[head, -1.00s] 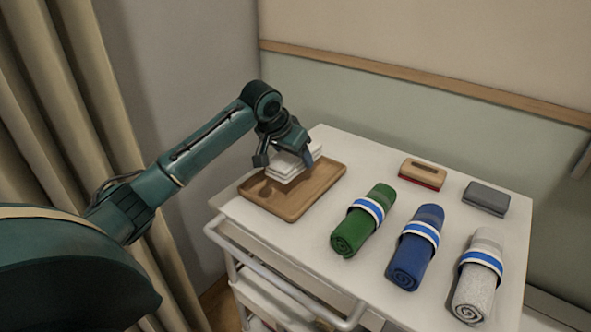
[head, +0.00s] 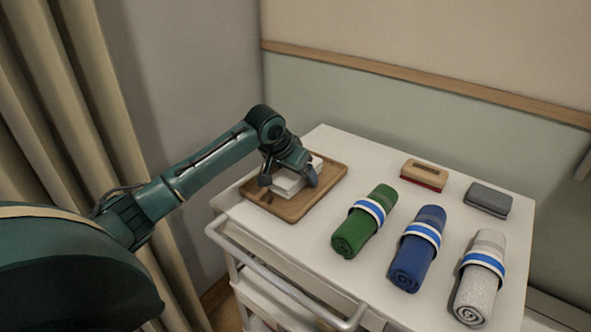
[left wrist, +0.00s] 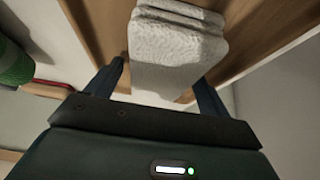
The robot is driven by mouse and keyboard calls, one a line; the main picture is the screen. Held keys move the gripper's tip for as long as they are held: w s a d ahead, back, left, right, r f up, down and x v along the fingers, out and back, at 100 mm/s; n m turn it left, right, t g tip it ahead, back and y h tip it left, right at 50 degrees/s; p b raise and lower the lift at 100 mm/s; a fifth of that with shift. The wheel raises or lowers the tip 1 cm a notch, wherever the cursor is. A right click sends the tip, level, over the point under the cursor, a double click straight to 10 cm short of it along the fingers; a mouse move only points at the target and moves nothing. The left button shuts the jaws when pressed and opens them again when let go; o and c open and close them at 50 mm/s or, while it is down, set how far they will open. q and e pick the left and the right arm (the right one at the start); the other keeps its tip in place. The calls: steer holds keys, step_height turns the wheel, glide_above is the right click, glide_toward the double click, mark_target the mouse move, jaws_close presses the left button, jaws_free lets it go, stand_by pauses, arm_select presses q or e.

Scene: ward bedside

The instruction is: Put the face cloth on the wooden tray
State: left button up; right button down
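The face cloth is a folded white stack (head: 290,183) low over the middle of the wooden tray (head: 298,211), seemingly down on its floor. My left gripper (head: 289,180) reaches down over it with a finger on each side, shut on the cloth. In the left wrist view the cloth (left wrist: 172,50) sits between the two fingers (left wrist: 162,85), with the brown tray (left wrist: 105,25) behind it. The cloth's underside is hidden, so contact with the tray is not plain. My right gripper is not in view.
On the white trolley top (head: 325,255) lie banded rolls: green (head: 354,232), blue (head: 411,262) and pale grey (head: 475,295). Behind them are a wooden brush-like block (head: 424,174) and a grey block (head: 488,199). A handrail (head: 280,285) runs along the trolley's near side.

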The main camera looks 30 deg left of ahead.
arm_select(q)
steer(key=v, duration=1.2)
steer(key=shift+r, duration=0.15)
steer(key=shift+s+d, duration=0.1)
stand_by(0.3)
